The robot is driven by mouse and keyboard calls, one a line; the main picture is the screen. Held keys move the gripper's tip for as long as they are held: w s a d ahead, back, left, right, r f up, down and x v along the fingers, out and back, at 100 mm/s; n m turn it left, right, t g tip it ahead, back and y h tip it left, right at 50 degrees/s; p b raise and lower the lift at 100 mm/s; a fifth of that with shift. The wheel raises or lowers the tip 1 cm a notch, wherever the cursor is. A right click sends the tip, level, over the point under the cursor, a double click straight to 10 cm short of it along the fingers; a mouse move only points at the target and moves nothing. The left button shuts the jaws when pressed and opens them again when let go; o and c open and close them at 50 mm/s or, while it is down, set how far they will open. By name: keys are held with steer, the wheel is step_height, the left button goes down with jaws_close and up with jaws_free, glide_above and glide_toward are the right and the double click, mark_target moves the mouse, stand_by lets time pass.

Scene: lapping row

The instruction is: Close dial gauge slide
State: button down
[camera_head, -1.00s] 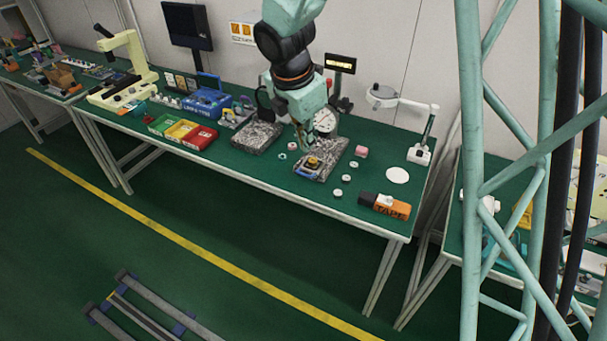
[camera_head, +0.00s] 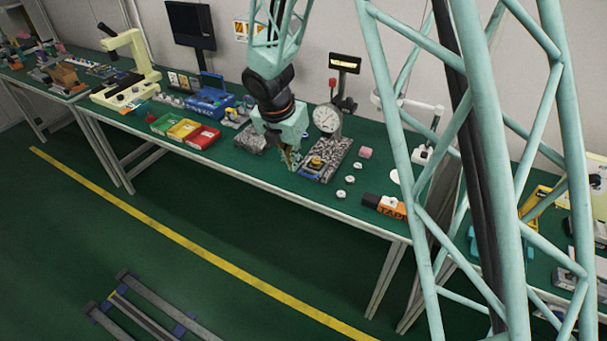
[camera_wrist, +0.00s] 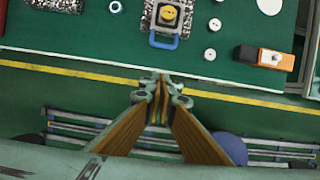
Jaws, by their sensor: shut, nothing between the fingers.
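The dial gauge (camera_head: 327,118) has a round white face and stands on a speckled granite base (camera_head: 338,153). The slide (camera_head: 314,164), with a yellow knob and a blue handle, is at the front of this base. In the wrist view the slide's yellow knob (camera_wrist: 168,14) and blue handle (camera_wrist: 163,42) are near the top edge, and the handle sticks out past the base. My gripper (camera_head: 291,162) is shut and empty, left of the slide in the head view. In the wrist view my gripper (camera_wrist: 162,82) is below the handle, apart from it. The dial is out of the wrist view.
White rings (camera_head: 349,180) and an orange tape box (camera_head: 384,205) lie to the right. A second granite plate (camera_head: 250,140) and colored bins (camera_head: 183,130) stand to the left. The table's front edge is close.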

steer(key=shift+f, duration=0.15)
steer(key=b+x, duration=0.1)
steer(key=x, duration=0.2)
steer(key=w+b+x, duration=0.1)
steer(key=x, duration=0.3)
steer(key=d+b+x, duration=0.1)
steer(key=x, duration=0.3)
steer(key=shift+w+r+b, duration=0.3)
steer(key=shift+w, duration=0.05)
steer(key=shift+w+d+f, duration=0.15)
steer(key=shift+w+d, duration=0.2)
steer(key=shift+w, duration=0.45)
